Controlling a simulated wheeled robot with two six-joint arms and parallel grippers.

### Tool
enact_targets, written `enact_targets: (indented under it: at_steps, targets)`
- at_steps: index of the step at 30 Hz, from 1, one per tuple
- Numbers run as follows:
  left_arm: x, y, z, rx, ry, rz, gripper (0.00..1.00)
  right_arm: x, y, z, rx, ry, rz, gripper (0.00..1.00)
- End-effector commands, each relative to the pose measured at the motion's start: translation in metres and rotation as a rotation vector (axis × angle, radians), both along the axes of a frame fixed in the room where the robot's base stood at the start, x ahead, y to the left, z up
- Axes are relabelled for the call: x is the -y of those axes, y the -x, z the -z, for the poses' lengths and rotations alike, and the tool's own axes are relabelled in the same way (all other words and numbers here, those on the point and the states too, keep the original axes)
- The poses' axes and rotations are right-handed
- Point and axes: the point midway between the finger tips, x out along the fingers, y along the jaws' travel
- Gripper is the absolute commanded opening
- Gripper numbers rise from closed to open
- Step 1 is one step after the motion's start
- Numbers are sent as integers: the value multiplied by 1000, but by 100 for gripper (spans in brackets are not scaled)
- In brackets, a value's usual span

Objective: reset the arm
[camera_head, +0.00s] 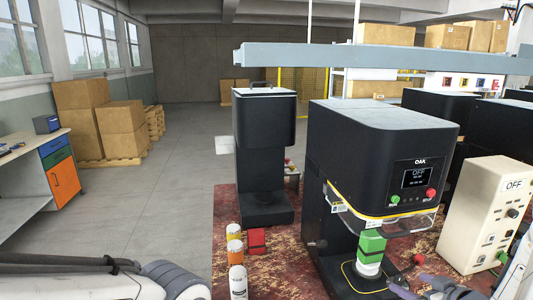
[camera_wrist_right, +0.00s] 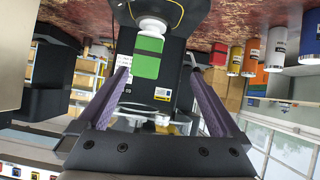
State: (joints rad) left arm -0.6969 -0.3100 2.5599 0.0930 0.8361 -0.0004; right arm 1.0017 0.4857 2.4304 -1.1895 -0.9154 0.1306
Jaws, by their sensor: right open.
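My right gripper (camera_head: 420,285) is at the lower right of the head view, where only its purple-grey finger parts show. In the right wrist view the right gripper (camera_wrist_right: 158,75) has its two fingers spread wide with nothing between them. A green block-like part with a white end (camera_wrist_right: 147,57) appears beyond the fingertips, apart from them. It also shows in the head view (camera_head: 371,246), under the head of the black OAK machine (camera_head: 382,150). A white and grey arm of mine enters at the lower left of the head view. My left gripper is not in view.
White, orange and yellow cans (camera_head: 238,282) and a red block (camera_head: 257,240) stand on the worn red surface (camera_head: 228,205). A cream control box (camera_head: 485,213) reading OFF is at right. A grey beam (camera_head: 380,57) crosses above.

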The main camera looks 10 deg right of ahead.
Motion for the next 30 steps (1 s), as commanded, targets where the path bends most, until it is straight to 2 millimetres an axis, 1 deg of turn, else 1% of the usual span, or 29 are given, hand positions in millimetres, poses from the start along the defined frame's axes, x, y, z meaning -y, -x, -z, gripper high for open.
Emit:
enact_targets:
  at_steps: [1,5,8,11,12,14,16,17,18,20,21,23,24,26,27,29,30]
  targets:
    - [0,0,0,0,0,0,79,-8,-7,-2,-21,21,-12,100]
    - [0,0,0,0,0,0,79,-27,-23,-4,-89,75,-24,100]
    - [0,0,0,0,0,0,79,-50,-36,-8,-150,122,-36,100]
    - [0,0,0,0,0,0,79,-83,-45,-15,-223,172,-47,100]
    - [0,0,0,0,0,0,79,-100,-46,-18,-256,189,-54,100]
    - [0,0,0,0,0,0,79,-126,-45,-24,-304,211,-64,100]
    - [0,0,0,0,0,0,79,-158,-38,-29,-360,227,-79,100]
    - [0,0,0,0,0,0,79,-172,-34,-31,-386,230,-87,100]
    - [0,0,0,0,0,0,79,-191,-25,-34,-420,234,-99,100]
    - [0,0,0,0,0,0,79,-219,-9,-38,-474,234,-123,100]
    - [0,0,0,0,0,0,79,-239,4,-41,-511,234,-148,100]
    - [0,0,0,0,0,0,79,-267,27,-44,-572,228,-183,100]
    - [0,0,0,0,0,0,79,-285,45,-47,-613,224,-211,100]
    - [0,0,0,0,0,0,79,-309,75,-49,-680,217,-257,100]
    - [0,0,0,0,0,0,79,-322,95,-52,-723,212,-290,100]
    - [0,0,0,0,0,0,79,-339,124,-55,-783,207,-339,100]
    - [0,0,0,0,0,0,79,-347,142,-57,-822,205,-369,100]
